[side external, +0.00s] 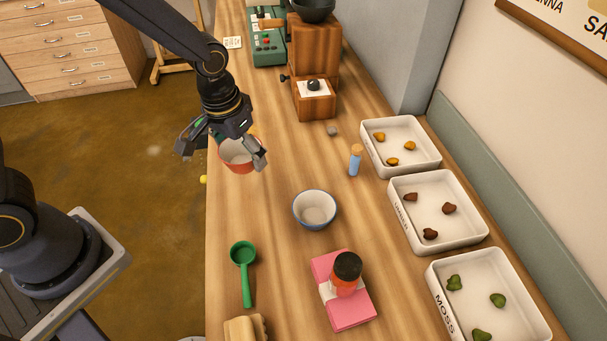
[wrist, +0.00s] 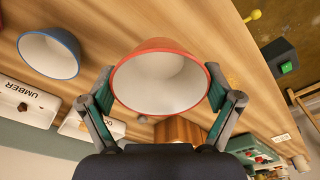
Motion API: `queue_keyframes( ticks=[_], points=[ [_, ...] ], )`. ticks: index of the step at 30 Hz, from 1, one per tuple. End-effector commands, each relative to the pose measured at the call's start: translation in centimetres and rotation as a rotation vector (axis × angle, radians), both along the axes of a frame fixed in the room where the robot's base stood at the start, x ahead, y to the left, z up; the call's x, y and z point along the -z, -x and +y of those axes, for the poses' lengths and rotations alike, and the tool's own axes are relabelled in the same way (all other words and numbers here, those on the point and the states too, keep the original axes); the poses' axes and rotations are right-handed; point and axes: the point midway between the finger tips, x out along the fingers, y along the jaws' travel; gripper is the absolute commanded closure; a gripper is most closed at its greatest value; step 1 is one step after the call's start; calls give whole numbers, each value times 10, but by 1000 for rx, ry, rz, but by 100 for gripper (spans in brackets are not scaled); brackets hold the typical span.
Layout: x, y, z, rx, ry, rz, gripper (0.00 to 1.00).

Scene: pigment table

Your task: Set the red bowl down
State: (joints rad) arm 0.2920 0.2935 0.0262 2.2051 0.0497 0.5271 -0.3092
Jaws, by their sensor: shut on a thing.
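The red bowl (side external: 240,163), white inside, is held between the fingers of my gripper (side external: 226,150) near the left edge of the wooden table. In the wrist view the bowl (wrist: 163,83) fills the space between the two green-padded fingers of my gripper (wrist: 161,92), which are shut on its sides. Its open mouth faces the wrist camera. I cannot tell whether its base is touching the table or a little above it.
A blue-rimmed bowl (side external: 315,210) stands to the right and nearer. A green scoop (side external: 243,256) and a pink block (side external: 346,306) with a dark-capped jar (side external: 347,270) lie nearer. A blue bottle (side external: 355,162), white trays (side external: 437,243) and a wooden grinder (side external: 314,95) border the table's clear middle.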

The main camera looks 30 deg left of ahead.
Motion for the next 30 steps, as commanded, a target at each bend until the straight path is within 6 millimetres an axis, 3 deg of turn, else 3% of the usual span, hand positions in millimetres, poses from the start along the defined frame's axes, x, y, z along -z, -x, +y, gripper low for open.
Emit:
queue_keyframes(
  ticks=[3,15,27,28,30],
  points=[
    [23,1,1,1,-1,6,49],
    [74,0,0,0,-1,3,49],
    [79,0,0,0,0,1,49],
    [79,0,0,0,0,0,9],
    [79,0,0,0,0,0,1]
  ],
)
